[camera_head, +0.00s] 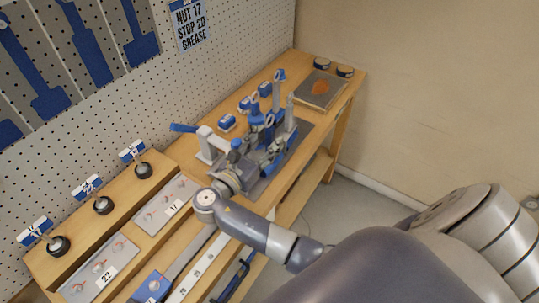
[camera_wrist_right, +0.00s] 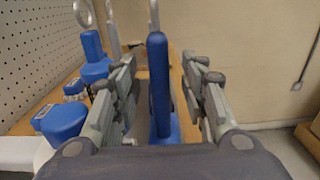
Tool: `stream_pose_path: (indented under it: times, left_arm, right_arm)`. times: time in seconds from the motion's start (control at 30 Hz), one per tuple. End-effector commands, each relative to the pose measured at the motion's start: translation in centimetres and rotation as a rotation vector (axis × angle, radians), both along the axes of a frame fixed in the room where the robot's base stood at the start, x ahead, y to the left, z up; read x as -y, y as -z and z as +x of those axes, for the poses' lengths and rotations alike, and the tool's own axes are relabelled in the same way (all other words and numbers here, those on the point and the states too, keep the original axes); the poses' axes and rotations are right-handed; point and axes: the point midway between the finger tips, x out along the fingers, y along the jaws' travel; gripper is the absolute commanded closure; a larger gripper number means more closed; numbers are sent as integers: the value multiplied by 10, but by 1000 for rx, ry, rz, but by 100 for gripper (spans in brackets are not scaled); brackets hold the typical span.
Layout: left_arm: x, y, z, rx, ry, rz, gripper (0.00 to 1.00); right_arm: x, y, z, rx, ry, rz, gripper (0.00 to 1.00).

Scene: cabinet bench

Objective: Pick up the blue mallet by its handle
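In the right wrist view a blue upright bar (camera_wrist_right: 158,75), which looks like the mallet's handle, stands between the fingers of my right gripper (camera_wrist_right: 160,90). The fingers are spread, one on each side, with a visible gap to the bar. Its lower end widens into a blue part partly hidden behind the gripper's body; I cannot make out the mallet's head clearly. In the head view my right gripper (camera_head: 268,150) is among upright blue and grey tools on the bench and hides part of them. My left gripper is not in view.
Ring-ended tools (camera_wrist_right: 85,15) and blue blocks (camera_wrist_right: 62,120) stand close on the left. The bench (camera_head: 325,113) runs along a pegboard wall (camera_head: 240,50). A grey tray (camera_head: 310,98) and dark round pots (camera_head: 345,71) are at its far end. Labelled trays (camera_head: 165,203) lie nearer.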

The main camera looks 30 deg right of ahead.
Motion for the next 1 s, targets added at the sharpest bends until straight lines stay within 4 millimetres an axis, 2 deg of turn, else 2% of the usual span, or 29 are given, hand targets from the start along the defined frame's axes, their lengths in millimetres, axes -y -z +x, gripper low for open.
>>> stream_pose_path:
  times: [0.1,0.3,0.33,0.5,0.77,1.0]
  left_arm:
    - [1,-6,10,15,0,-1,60]
    - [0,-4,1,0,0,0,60]
    - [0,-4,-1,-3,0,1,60]
    - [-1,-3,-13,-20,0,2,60]
    - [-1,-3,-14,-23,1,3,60]
    - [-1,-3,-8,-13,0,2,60]
  right_arm:
    - [13,-1,5,0,0,0,60]
    - [14,0,6,1,-1,1,60]
    - [14,0,6,1,-1,1,65]
    - [13,0,6,1,-1,1,100]
    - [13,-1,6,4,-1,-1,100]
    - [13,-2,6,4,-1,1,100]
